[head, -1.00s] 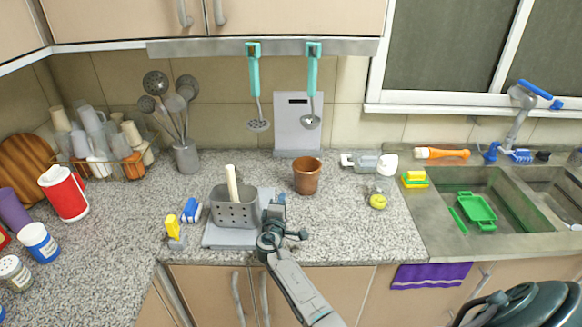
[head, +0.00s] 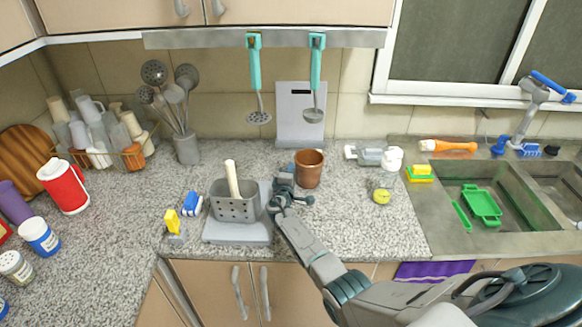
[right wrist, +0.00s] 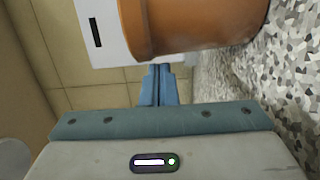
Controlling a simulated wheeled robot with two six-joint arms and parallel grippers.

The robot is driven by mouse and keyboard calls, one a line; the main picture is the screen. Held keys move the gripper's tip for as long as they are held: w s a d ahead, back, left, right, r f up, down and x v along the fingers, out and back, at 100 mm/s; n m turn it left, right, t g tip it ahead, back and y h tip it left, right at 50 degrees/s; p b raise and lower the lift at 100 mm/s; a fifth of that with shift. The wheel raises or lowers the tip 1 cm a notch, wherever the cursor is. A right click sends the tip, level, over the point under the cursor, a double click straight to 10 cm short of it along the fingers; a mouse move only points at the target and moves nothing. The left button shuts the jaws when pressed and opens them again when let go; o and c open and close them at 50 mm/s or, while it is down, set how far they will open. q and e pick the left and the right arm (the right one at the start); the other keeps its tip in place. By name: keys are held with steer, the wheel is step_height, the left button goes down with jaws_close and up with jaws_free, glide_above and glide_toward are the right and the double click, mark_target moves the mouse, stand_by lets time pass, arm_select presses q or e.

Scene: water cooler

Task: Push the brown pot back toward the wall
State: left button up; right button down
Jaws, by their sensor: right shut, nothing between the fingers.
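The brown pot (head: 309,170) stands upright on the granite counter, in front of the grey board on the wall. In the right wrist view the pot (right wrist: 190,25) is large and close, cut off by the top edge. My right gripper (head: 285,181) is shut and empty, low over the counter just left of the pot and slightly nearer me. Its fingertips (right wrist: 158,72) show just beside the pot in the wrist view; I cannot tell whether they touch it. My left gripper is not in view.
A grey cutlery holder (head: 236,207) on a tray stands just left of my right gripper. A clear bottle (head: 370,156) and a yellow-topped item (head: 382,196) are right of the pot. The grey board (head: 299,112) leans on the wall behind it. Counter right of the pot is partly clear.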

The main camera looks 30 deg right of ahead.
mark_target(298, 167)
steer(key=shift+w+d, duration=0.4)
steer(key=shift+w, duration=0.05)
steer(key=shift+s+d+f+b, duration=0.1)
steer(key=shift+s+d+b, duration=0.25)
steer(key=shift+d+b, duration=0.25)
steer(key=shift+s+d, duration=0.15)
steer(key=shift+d, duration=0.35)
